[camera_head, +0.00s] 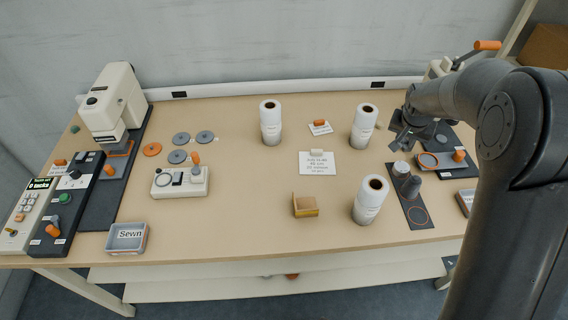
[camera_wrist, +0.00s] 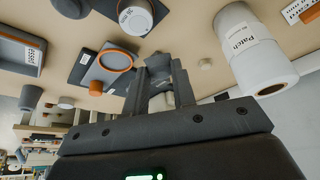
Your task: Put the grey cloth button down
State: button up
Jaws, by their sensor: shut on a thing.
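My gripper (camera_head: 398,141) is at the right of the table, above the area behind the dark mat, beside a white roll. In the wrist view my gripper (camera_wrist: 160,72) is shut on a small grey piece, which seems to be the grey cloth button (camera_wrist: 159,79); the fingers hide much of it. In the head view the held piece cannot be made out. Below and beside the gripper is a dark plate with an orange ring (camera_head: 428,160), which also shows in the wrist view (camera_wrist: 115,61).
A dark mat (camera_head: 395,185) bears a pale-topped cylinder, a grey cylinder and an orange outline. White rolls (camera_head: 363,127) (camera_head: 370,199) stand nearby. Grey discs (camera_head: 205,137) and an orange disc (camera_head: 152,149) lie at left.

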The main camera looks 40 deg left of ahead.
jog(key=s+a+n+y, duration=0.1)
jog(key=s+a+n, duration=0.3)
jog(key=s+a, duration=0.65)
jog(key=n+g+y, duration=0.1)
jog(key=n, duration=0.2)
send_over(276, 165)
jog(key=d, duration=0.2)
jog(key=f, duration=0.6)
jog(key=shift+s+a+f, duration=0.2)
jog(key=shift+s+f, duration=0.05)
jog(key=shift+s, duration=0.1)
jog(key=shift+s+a+f, duration=0.1)
jog(key=shift+a+f, duration=0.15)
jog(key=shift+f, duration=1.9)
jog(key=o, duration=1)
jog(key=shift+f, duration=0.1)
jog(key=shift+c, duration=0.2)
